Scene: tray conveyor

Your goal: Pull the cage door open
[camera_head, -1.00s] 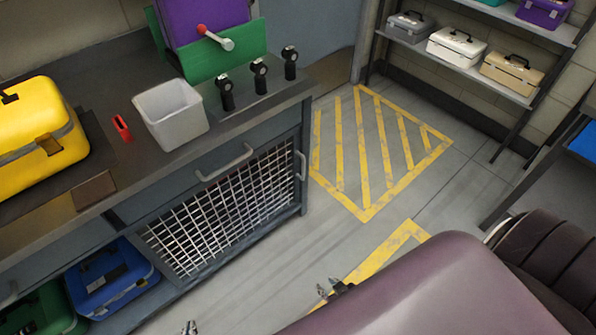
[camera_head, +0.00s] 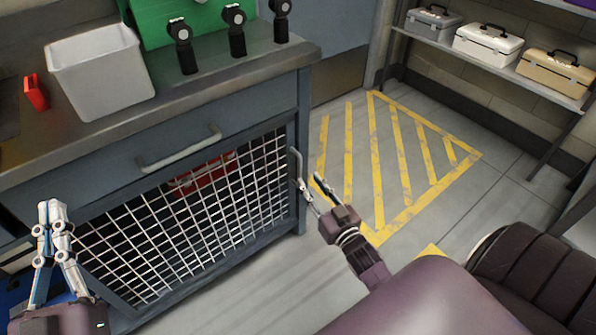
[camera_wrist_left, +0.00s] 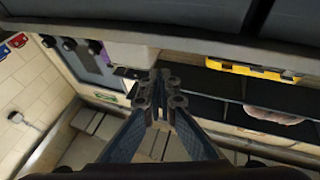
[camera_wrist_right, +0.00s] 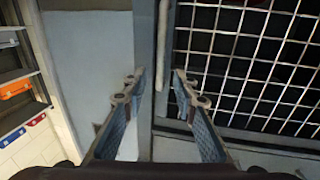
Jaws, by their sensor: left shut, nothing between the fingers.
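The cage door (camera_head: 185,225) is a wire mesh panel in a dark frame under the counter, and looks shut. Its upright metal handle (camera_head: 297,165) is at the right edge. My right gripper (camera_head: 311,184) is open, just right of and below the handle. In the right wrist view its spread fingers (camera_wrist_right: 157,88) point toward the door's frame, with the handle (camera_wrist_right: 163,35) beyond and between them. Nothing is between the fingertips. My left gripper (camera_head: 54,212) is shut and empty in front of the cabinet's left part; its closed fingertips show in the left wrist view (camera_wrist_left: 168,90).
A red case (camera_head: 203,173) is behind the mesh. A drawer handle (camera_head: 180,150) sticks out above the door. A white bin (camera_head: 100,75) stands on the counter (camera_head: 165,105). The striped floor (camera_head: 400,170) to the right is clear. A shelf (camera_head: 480,65) with cases stands behind.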

